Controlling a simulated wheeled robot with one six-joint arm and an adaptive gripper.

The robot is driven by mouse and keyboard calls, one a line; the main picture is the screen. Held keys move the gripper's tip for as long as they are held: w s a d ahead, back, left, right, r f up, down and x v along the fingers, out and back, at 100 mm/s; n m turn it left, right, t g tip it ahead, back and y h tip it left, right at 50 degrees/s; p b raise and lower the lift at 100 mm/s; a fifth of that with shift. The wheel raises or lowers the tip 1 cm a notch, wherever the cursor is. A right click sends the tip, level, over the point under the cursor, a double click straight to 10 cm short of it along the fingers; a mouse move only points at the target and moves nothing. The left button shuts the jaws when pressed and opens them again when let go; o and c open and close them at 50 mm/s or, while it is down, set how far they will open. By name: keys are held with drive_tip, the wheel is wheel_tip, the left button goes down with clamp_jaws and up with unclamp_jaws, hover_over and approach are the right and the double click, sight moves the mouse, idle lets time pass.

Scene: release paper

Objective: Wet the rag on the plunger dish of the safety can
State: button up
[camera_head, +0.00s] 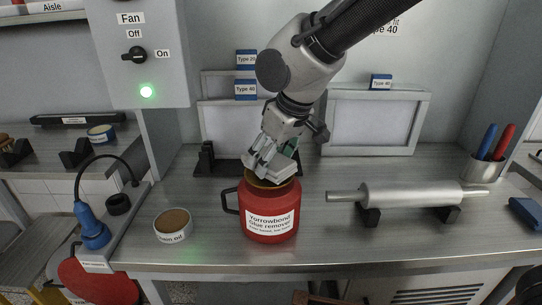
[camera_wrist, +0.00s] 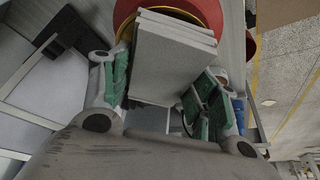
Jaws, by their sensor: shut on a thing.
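The safety can (camera_head: 270,215) is red with a handle on its left and a label reading "Yorrowbond glue remover". It stands upright on the steel bench. Its brass-coloured plunger dish (camera_head: 262,183) shows at the top, mostly covered. My gripper (camera_head: 273,162) points down right over the can. It is shut on the rag (camera_wrist: 172,58), a pale grey folded pad between the green finger pads. The rag (camera_head: 279,173) sits at the dish; I cannot tell whether it is pressed down. The red can (camera_wrist: 205,12) also shows behind the rag in the wrist view.
A round brown-topped tin (camera_head: 173,226) stands left of the can. A metal roller (camera_head: 410,195) rests on black supports to the right. Framed screens (camera_head: 372,122) lean at the back. A cup of pens (camera_head: 484,168) stands far right. A panel with a green light (camera_head: 140,55) is upper left.

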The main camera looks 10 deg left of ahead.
drive_tip(key=shift+f, duration=1.1)
idle(1.1)
drive_tip(key=shift+r, duration=3.55)
